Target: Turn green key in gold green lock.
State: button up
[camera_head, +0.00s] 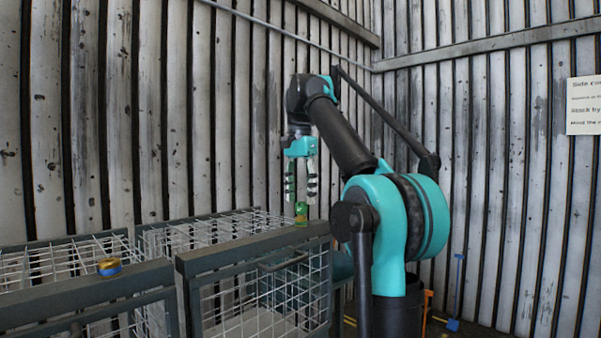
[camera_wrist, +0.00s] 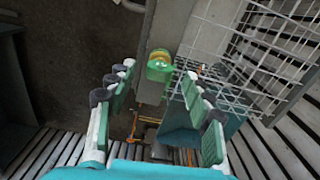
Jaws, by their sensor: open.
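The gold green lock (camera_head: 302,219) sits on the top rim of the right-hand wire crate in the head view. Green and gold show together there, with a green upright part on top that looks like the green key (camera_head: 301,207). In the wrist view the gold green lock (camera_wrist: 158,68) shows near the fingertips; I cannot clearly tell key from lock body there. My gripper (camera_head: 301,193) points down above the lock, fingers apart, with the green part just below or between the tips. In the wrist view my gripper (camera_wrist: 159,82) is open and empty.
A gold and blue lock (camera_head: 109,267) sits on the rim of the left crate (camera_head: 85,287). The right crate (camera_head: 252,244) has wire mesh sides. A corrugated wall (camera_head: 230,100) stands behind, with a sign (camera_head: 584,105) at right. A blue stand (camera_head: 455,295) is on the floor.

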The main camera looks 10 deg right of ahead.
aim_at(301, 202)
jog(key=shift+r, duration=3.65)
